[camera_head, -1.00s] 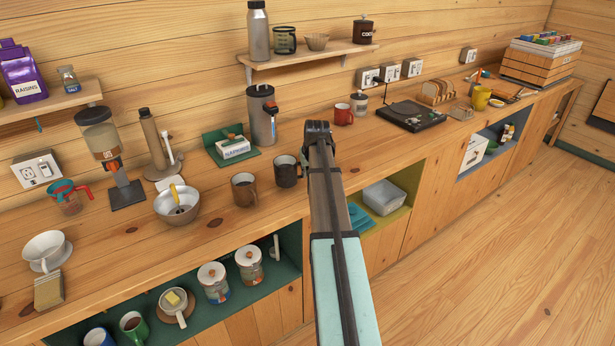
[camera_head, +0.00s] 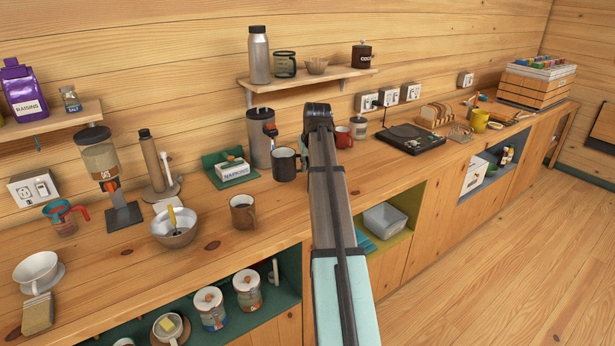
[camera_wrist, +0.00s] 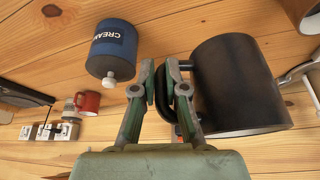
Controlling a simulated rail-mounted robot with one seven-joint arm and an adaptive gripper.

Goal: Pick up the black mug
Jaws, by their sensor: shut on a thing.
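The black mug (camera_wrist: 245,85) fills the right of the wrist view, its handle toward my gripper (camera_wrist: 163,85). The fingers are closed around the handle. In the head view the black mug (camera_head: 284,164) hangs just left of my arm's end, appearing raised above the counter in front of the napkin holder. My fingers are hidden behind my arm in that view. A brown mug (camera_head: 243,211) stands on the counter to the left, nearer the front edge.
The napkin holder (camera_head: 232,171) and a tall grey canister (camera_head: 261,138) stand behind the black mug. A red mug (camera_head: 343,137) is to the right. A blue cream container (camera_wrist: 113,46) shows left of the fingers in the wrist view. Bare counter lies around the brown mug.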

